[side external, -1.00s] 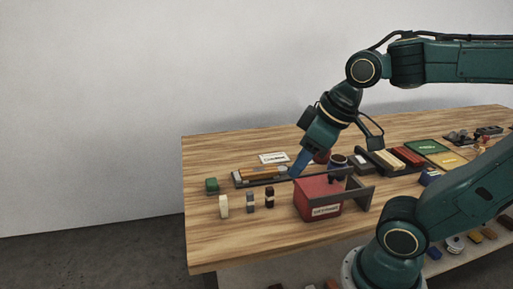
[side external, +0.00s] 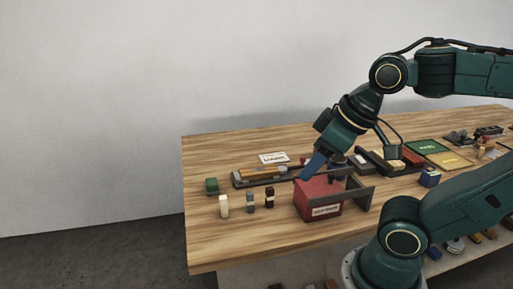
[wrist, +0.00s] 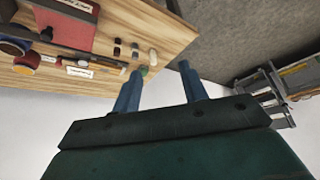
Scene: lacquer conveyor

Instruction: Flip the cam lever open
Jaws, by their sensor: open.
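A red box (side external: 317,203) with a white label stands near the front of the wooden table, with a dark grey bracket or bar (side external: 357,193) along its right side. The box also shows at the upper left of the wrist view (wrist: 66,27). I cannot clearly make out a cam lever on it. My gripper (side external: 306,176) points down at the box's back left top edge in the side view; I cannot tell whether it touches. In the wrist view my gripper's two blue fingers (wrist: 160,68) are spread apart with nothing between them.
Another tray (side external: 374,164) is behind right. The table's front left is clear.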

